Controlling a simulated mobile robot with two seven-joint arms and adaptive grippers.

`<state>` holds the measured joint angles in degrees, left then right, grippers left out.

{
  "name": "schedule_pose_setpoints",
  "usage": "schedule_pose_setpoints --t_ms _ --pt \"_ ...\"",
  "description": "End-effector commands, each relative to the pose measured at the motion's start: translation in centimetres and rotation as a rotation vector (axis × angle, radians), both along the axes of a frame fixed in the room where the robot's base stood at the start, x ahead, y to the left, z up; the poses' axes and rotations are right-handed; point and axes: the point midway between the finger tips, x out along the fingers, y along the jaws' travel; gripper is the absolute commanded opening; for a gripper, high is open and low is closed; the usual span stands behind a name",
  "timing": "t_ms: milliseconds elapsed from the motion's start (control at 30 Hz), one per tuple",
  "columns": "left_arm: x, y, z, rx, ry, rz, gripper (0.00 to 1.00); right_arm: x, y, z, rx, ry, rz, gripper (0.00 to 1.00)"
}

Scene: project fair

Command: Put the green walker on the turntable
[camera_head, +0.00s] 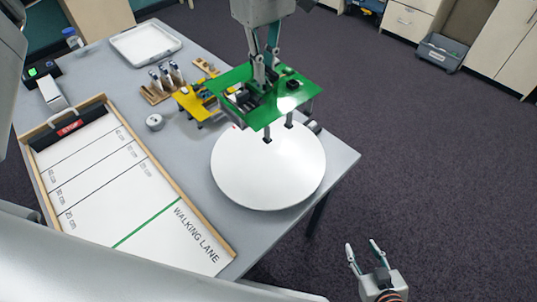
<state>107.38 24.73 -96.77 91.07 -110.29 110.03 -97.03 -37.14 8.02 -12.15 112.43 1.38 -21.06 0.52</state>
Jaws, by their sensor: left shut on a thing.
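The green walker (298,97) is a flat green plate with dark parts on top and short legs below. My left gripper (265,70) points down and is shut on the walker. The walker is over the back part of the turntable (265,180), a plain white disc near the table's right corner. I cannot tell whether its legs touch the disc. My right gripper (362,248) is open and empty, off the table at the lower right.
A yellow walker (196,103) stands left of the green one. Behind it are a wooden rack (156,93) with several small tools and a white tray (145,44). The walking lane board (160,225) fills the table's left. The turntable's front is clear.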

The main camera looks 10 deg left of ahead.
Motion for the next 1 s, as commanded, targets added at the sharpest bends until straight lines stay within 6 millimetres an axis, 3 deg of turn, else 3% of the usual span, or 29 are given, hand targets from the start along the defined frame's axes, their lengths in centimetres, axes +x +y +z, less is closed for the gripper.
schedule_pose_setpoints --t_ms 167,700,800,1000 --pt "0.0 -0.9 0.0 -0.003 0.006 0.06 0.0 0.0 0.0 0.0 -0.001 0.0 0.001 0.4" --pt "0.0 -0.9 -11.9 -0.004 0.008 0.061 0.0 0.0 0.0 0.2 -0.001 0.0 0.001 0.4" --pt "0.0 -0.9 -13.5 -0.005 0.006 0.06 0.0 0.0 0.0 0.3 -0.001 0.0 0.001 0.4" --pt "0.1 -0.9 -14.8 -0.004 0.003 0.06 0.0 0.0 0.0 0.3 -0.001 0.0 0.001 0.4"
